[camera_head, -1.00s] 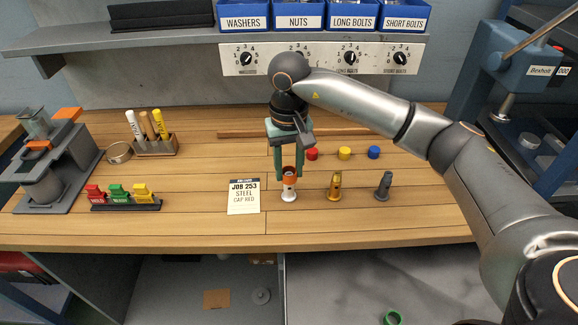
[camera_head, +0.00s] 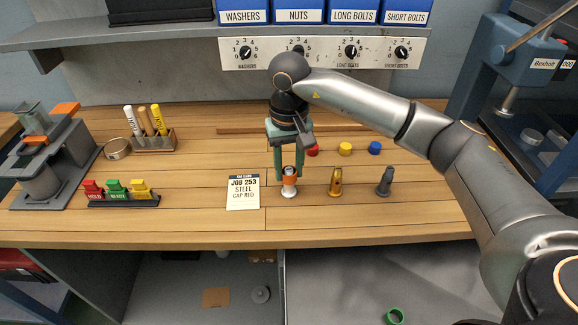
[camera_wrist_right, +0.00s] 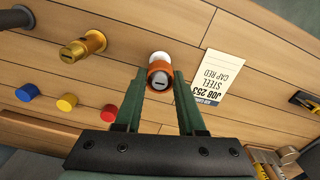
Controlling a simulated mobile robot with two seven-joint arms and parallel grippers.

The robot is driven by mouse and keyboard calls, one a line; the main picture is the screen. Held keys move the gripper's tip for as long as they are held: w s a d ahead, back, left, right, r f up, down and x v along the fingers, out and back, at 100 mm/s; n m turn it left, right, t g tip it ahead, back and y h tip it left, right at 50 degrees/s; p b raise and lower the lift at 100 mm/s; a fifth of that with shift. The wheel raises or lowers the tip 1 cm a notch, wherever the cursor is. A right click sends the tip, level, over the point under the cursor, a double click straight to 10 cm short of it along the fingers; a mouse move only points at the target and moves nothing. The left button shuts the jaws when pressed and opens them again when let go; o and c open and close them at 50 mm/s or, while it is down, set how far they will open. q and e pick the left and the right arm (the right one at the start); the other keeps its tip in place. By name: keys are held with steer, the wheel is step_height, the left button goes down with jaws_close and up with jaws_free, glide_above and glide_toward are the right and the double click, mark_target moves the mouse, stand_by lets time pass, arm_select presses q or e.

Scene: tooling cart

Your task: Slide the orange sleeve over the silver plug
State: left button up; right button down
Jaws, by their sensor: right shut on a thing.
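The silver plug (camera_head: 289,193) stands upright on the wooden bench, near its front edge. The orange sleeve (camera_head: 289,181) is around the plug's upper body. The plug's slotted top pokes out above the sleeve and its pale base shows below. In the right wrist view the sleeve (camera_wrist_right: 158,69) rings the plug, with the plug's base (camera_wrist_right: 160,56) beyond it. My right gripper (camera_head: 289,178) points down with its green fingers shut on the sleeve from both sides. My left gripper is not in view.
A brass plug (camera_head: 335,184) and a dark plug (camera_head: 384,182) stand to the right. Red (camera_head: 313,150), yellow (camera_head: 345,148) and blue (camera_head: 374,148) caps lie behind them. A job card (camera_head: 243,193) lies close on the left. A rod lies across the back.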

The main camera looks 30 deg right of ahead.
steer(key=shift+f, duration=0.3)
stand_by(0.4)
steer(key=shift+f+b, duration=0.5)
steer(key=shift+b, duration=0.15)
steer(key=shift+f, duration=0.2)
steer(key=shift+f+b, duration=0.35)
steer(key=shift+b, duration=0.2)
steer(key=shift+f+b, duration=0.3)
stand_by(0.4)
jaws_free()
stand_by(0.7)
stand_by(0.5)
